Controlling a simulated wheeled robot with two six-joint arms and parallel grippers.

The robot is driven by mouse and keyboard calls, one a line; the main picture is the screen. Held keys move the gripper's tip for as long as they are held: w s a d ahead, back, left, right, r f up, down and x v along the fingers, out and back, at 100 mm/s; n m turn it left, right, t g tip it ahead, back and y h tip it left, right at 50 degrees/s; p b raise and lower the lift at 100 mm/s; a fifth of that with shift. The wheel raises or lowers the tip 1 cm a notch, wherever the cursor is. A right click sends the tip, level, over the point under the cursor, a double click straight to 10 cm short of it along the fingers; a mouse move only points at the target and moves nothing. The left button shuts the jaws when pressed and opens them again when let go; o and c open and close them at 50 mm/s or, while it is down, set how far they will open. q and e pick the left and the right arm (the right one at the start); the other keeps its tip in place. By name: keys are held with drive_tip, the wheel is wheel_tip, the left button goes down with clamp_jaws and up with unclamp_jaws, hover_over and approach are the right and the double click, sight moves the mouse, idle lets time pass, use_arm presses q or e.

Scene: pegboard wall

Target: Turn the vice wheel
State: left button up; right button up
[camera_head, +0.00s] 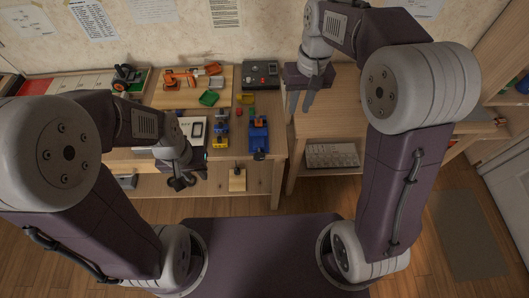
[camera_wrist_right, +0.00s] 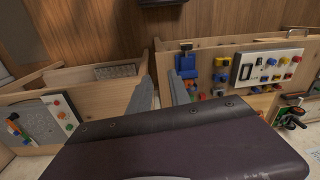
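The blue vice (camera_head: 258,134) is at the front edge of the wooden bench, with an orange piece on it. Its dark wheel (camera_head: 259,156) sticks out at the front edge. In the right wrist view the vice (camera_wrist_right: 186,66) is just right of the fingers, with the dark wheel (camera_wrist_right: 186,47) on its far side. My right gripper (camera_head: 301,101) is open and empty, to the right of the vice and apart from it; its fingers also show in the right wrist view (camera_wrist_right: 160,92). My left gripper (camera_head: 186,181) is left of the vice, near the bench front; its finger opening is unclear.
Yellow and blue blocks (camera_head: 221,136) stand left of the vice.

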wheel_tip(320, 180, down, 6)
drive_tip(key=w+a+n+b, duration=0.15)
drive_tip(key=n+b, duration=0.25)
drive_tip(key=n, duration=0.5)
drive_tip(key=n+b, duration=0.8)
drive_tip(key=b, duration=0.2)
hover_over(263, 154)
drive_tip(key=shift+h, duration=0.4)
wheel_tip(263, 154, down, 13)
drive_tip(key=shift+w+a+f, duration=0.1)
drive_tip(key=shift+f, duration=0.05)
wheel_tip(263, 154, down, 9)
drive_tip(key=b, duration=0.2)
drive_tip(key=shift+b, duration=0.3)
drive_tip(key=shift+c, duration=0.3)
drive_tip(key=shift+r, duration=0.2)
clamp_jaws()
